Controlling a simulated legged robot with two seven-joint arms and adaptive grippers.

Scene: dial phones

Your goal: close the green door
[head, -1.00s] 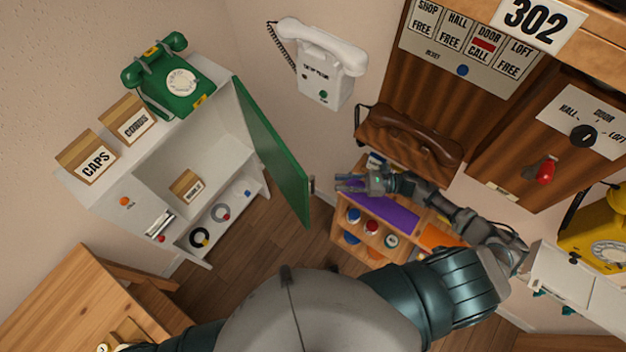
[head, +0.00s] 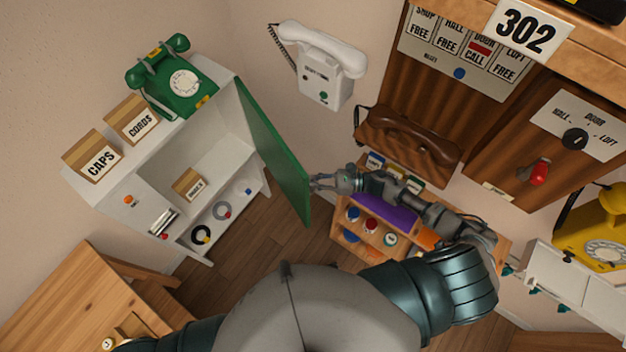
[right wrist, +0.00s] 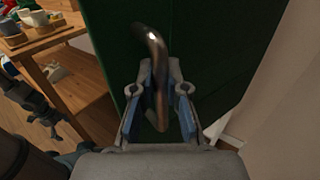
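The green door (head: 275,150) stands swung open from the white cabinet (head: 235,98) at left, its free edge towards my right arm. My right gripper (head: 318,182) is at the door's free edge in the head view. In the right wrist view the dark green door (right wrist: 215,50) fills the background. A curved metal door handle (right wrist: 158,75) stands between the two fingers of my right gripper (right wrist: 161,68). The fingers look apart, one on each side of the handle; whether they touch it is unclear. My left gripper is out of view.
A green phone (head: 172,78) and boxes marked CAPS (head: 93,155) and CORDS (head: 132,119) sit on the cabinet top. A wooden shelf unit (head: 345,238) stands right of the door, under my right arm. Bare floor (head: 245,245) lies before the cabinet.

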